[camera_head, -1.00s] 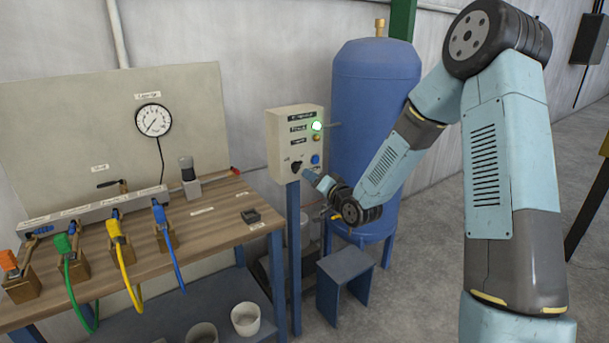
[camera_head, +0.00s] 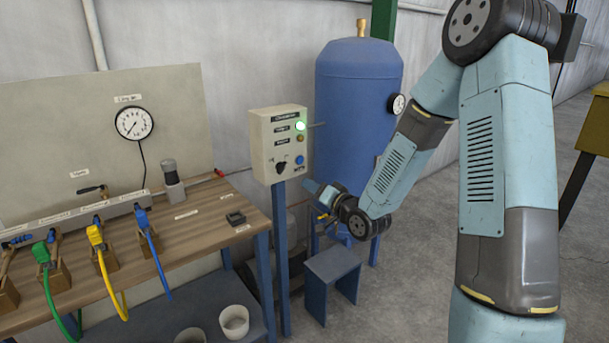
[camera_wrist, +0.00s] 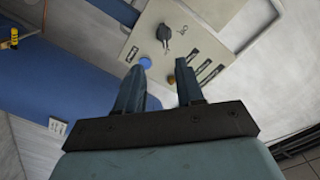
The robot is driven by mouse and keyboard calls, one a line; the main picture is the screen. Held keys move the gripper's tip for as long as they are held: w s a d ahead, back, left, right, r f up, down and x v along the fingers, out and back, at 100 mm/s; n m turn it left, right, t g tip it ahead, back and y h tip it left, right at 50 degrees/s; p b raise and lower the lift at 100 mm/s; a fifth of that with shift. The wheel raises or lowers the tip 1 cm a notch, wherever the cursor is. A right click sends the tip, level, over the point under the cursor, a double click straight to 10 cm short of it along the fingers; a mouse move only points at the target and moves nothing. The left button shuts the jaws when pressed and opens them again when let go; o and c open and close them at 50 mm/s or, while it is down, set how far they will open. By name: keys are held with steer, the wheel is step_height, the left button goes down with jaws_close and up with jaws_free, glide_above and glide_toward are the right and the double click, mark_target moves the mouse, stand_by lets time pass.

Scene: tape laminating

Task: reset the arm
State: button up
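My arm reaches down from the right in the head view. My gripper (camera_head: 308,186) is at its end, just right of and below the beige control box (camera_head: 261,150). In the wrist view, the two fingers of my gripper (camera_wrist: 164,78) stand apart with nothing gripped between them. Beyond them the control box (camera_wrist: 200,40) shows a black knob (camera_wrist: 163,34), a blue button (camera_wrist: 145,62) and a yellowish button (camera_wrist: 171,79). In the head view a green lamp (camera_head: 300,126) is lit on the box. The gripper looks clear of the box.
A blue tank (camera_head: 355,110) stands behind my forearm. A small blue-grey stool (camera_head: 333,263) is below my gripper. A wooden workbench (camera_head: 195,215) with coloured hoses and a gauge (camera_head: 136,122) is at left. A yellow-topped stand (camera_head: 594,135) is at right; open floor lies between.

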steer(key=s+d+r+n+g+h, duration=0.2)
steer(key=s+d+r+g+h, duration=0.2)
steer(key=s+d+r+h, duration=0.65)
steer(key=s+d+r+g, duration=0.2)
steer(key=s+r, duration=0.1)
steer(key=s, duration=0.8)
steer(key=s+d+r+g, duration=0.3)
steer(key=s, duration=0.9)
steer(key=shift+s+d+r, duration=0.15)
steer(key=shift+s+r, duration=0.05)
